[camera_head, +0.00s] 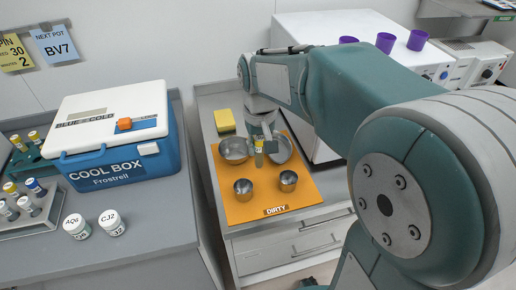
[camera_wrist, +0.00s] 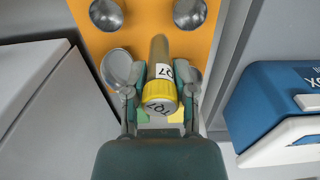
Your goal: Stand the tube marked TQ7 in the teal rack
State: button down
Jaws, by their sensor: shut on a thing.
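My gripper (camera_head: 262,138) is shut on a clear tube with a yellow cap (camera_head: 259,146). It holds the tube above the orange mat. In the wrist view the tube (camera_wrist: 159,50) sits between the two fingers (camera_wrist: 160,95), its yellow cap towards the camera; the cap's upside-down marking reads TQ7, and a white label shows on its side. The teal rack (camera_head: 39,166) stands at the far left of the left counter, beside the cool box, with yellow-capped tubes in it. The picture edge cuts off part of it.
The blue and white cool box (camera_head: 118,140) stands between my gripper and the teal rack. A grey rack (camera_head: 42,228) with several tubes and two white-lidded jars (camera_head: 94,226) stand in front. Metal bowls (camera_head: 233,149) and cups (camera_head: 243,189) sit on the orange mat (camera_head: 268,210) marked DIRTY.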

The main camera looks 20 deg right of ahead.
jog(key=shift+w+d+f, duration=0.4)
jog(key=shift+w+f, duration=0.75)
jog(key=shift+f, duration=0.5)
jog(key=shift+w+d+f, duration=0.45)
jog(key=shift+w+f, duration=0.75)
jog(key=shift+f, duration=0.5)
jog(key=shift+w+d+f, duration=0.4)
jog(key=shift+w+f, duration=0.75)
jog(key=shift+f, duration=0.5)
jog(key=shift+f, duration=0.1)
jog(key=shift+c, duration=2.2)
grip_release()
